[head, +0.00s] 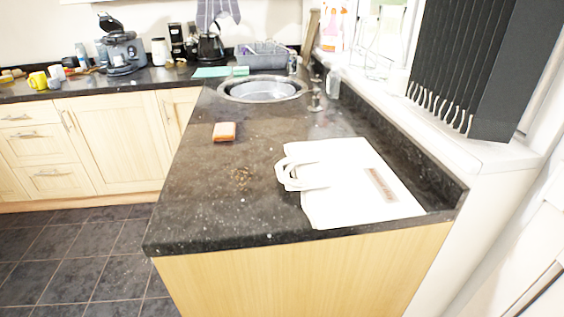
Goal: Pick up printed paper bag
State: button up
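The printed paper bag (345,190) is white with a brownish printed label near its right side. It lies flat on the dark granite counter (205,200), close to the front right corner. Its white handles stick out from its left side and point left over the counter. My gripper is not in view.
A round sink (263,89) with a tap is behind. A raised ledge (395,160) runs along the right. The front left counter is clear. Floor (75,255) is free at left.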

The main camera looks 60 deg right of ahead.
aim_at(345, 182)
jog(key=i+j+u, duration=0.2)
jog(key=i+u, duration=0.15)
jog(key=i, duration=0.2)
jog(key=i+z, duration=0.25)
jog(key=i, duration=0.75)
jog(key=i+z, duration=0.55)
jog(key=z, duration=0.4)
jog(key=i+z, duration=0.1)
jog(key=z, duration=0.25)
jog(key=i+z, duration=0.1)
jog(key=z, duration=0.65)
jog(key=i+z, duration=0.4)
jog(key=k+l, duration=0.05)
jog(key=k, duration=0.05)
